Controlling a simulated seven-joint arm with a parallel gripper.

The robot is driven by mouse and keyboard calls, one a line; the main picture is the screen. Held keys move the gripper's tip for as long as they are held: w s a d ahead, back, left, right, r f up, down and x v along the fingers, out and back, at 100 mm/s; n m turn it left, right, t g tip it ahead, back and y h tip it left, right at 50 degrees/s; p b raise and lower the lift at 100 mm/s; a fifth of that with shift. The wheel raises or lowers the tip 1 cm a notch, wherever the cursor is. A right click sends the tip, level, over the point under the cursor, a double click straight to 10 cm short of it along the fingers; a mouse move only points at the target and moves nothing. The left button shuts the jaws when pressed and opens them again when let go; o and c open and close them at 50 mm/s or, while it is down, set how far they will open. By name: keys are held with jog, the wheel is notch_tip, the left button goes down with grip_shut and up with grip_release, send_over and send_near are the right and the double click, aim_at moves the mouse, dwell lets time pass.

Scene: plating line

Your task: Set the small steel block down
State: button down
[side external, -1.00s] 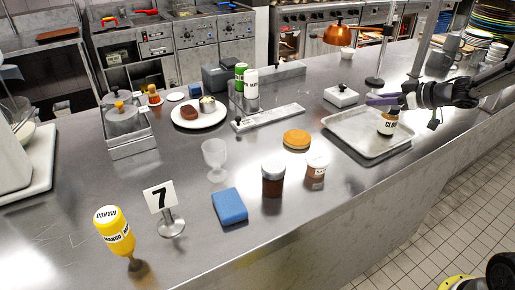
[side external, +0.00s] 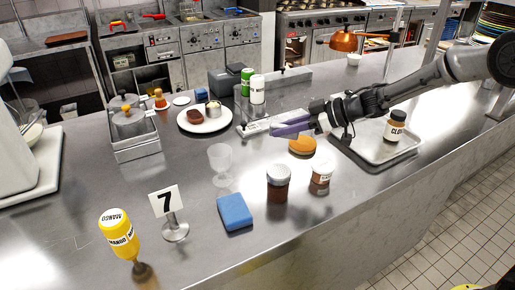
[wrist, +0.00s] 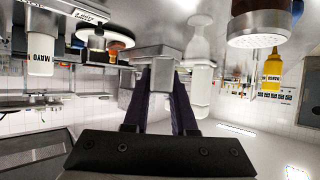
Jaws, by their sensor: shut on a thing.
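The small steel block (wrist: 162,75) is a plain grey block between the two dark fingers of my gripper (wrist: 161,85) in the wrist view. My gripper is shut on it. In the side view my gripper (side external: 276,131) reaches in from the right, with its purple fingers pointing left above the middle of the counter. I cannot clearly pick out the block there. The fingertips are in front of the long steel rail with a black knob (side external: 242,131), and partly hide it. I cannot tell how high the block is above the steel counter (side external: 190,160).
A plate (side external: 205,119) and green and white bottles are behind. A tray (side external: 365,155) with a bottle is right. Counter left of the goblet is clear.

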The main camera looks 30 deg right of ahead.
jog(key=w+a+f, duration=0.1)
jog(key=w+f, duration=0.2)
jog(key=w, duration=0.3)
send_over(257, 153)
notch_tip(257, 153, down, 5)
jog(key=shift+s+r, duration=0.1)
jog(key=shift+s, duration=0.05)
jog(key=shift+f, duration=1.7)
jog(key=shift+f, duration=0.15)
jog(key=c, duration=0.7)
grip_release()
jog(key=shift+f, duration=0.15)
jog(key=shift+d+r, duration=0.15)
jog(key=shift+r, duration=0.1)
jog(key=v, duration=1.1)
jog(key=shift+s+d+r, duration=0.15)
jog(key=shift+s+d, duration=0.1)
